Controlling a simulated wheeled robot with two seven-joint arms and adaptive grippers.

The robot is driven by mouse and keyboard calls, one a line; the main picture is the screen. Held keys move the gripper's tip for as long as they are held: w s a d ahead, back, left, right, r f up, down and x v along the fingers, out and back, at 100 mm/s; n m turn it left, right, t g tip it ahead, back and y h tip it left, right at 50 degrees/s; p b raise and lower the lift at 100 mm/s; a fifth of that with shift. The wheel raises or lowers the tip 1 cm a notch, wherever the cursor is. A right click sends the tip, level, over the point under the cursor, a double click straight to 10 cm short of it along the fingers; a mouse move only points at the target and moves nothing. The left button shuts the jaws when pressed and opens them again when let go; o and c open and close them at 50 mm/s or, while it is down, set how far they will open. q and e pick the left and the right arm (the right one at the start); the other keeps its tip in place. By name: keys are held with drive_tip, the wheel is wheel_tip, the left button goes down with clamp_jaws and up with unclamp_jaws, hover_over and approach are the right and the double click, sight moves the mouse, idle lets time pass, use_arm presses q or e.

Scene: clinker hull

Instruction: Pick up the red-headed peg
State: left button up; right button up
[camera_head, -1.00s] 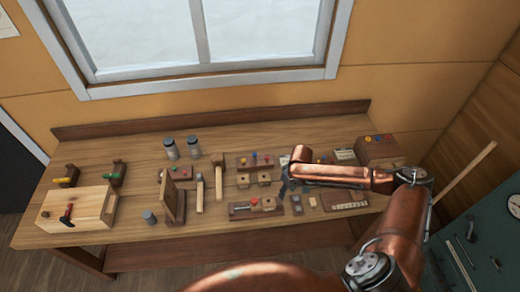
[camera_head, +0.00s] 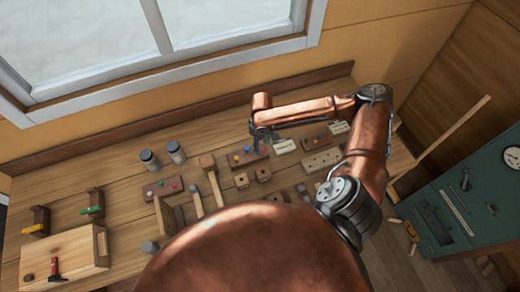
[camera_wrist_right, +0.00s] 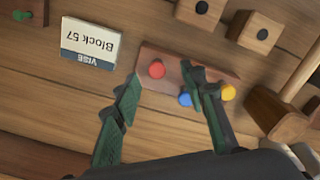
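The red-headed peg (camera_wrist_right: 156,69) stands in a dark reddish wooden block (camera_wrist_right: 147,85), beside a blue-headed peg (camera_wrist_right: 185,99) and a yellow-headed peg (camera_wrist_right: 228,93). In the right wrist view my right gripper (camera_wrist_right: 160,77) is open, with the red head between its two green fingertips. I cannot tell how far above the head the tips are. In the head view the right gripper (camera_head: 264,137) is over the right end of this block (camera_head: 248,156) and hides the red head there. The blue and yellow heads show. My left gripper is out of view.
A label card (camera_wrist_right: 90,42) reading "Block 57 VISE" lies near the block. Small holed cubes (camera_head: 242,180) and a mallet (camera_head: 211,178) are close by. Two jars (camera_head: 150,159) stand farther left. Another pegged block (camera_head: 163,188) lies left of the mallet.

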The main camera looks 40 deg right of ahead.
sight(261, 150)
drive_tip(key=f, duration=0.2)
drive_tip(key=w+f+p, duration=0.1)
drive_tip(key=shift+d+f, duration=0.15)
drive_tip(key=shift+f, duration=0.2)
wheel_tip(261, 150, down, 2)
drive_tip(key=shift+s+f, duration=0.1)
drive_tip(key=shift+s, duration=0.05)
drive_tip(key=shift+c, duration=0.6)
drive_tip(key=c, duration=0.3)
drive_tip(key=shift+c, duration=1)
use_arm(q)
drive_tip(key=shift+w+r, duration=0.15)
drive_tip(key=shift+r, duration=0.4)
use_arm(e)
drive_tip(key=shift+c, duration=1.2)
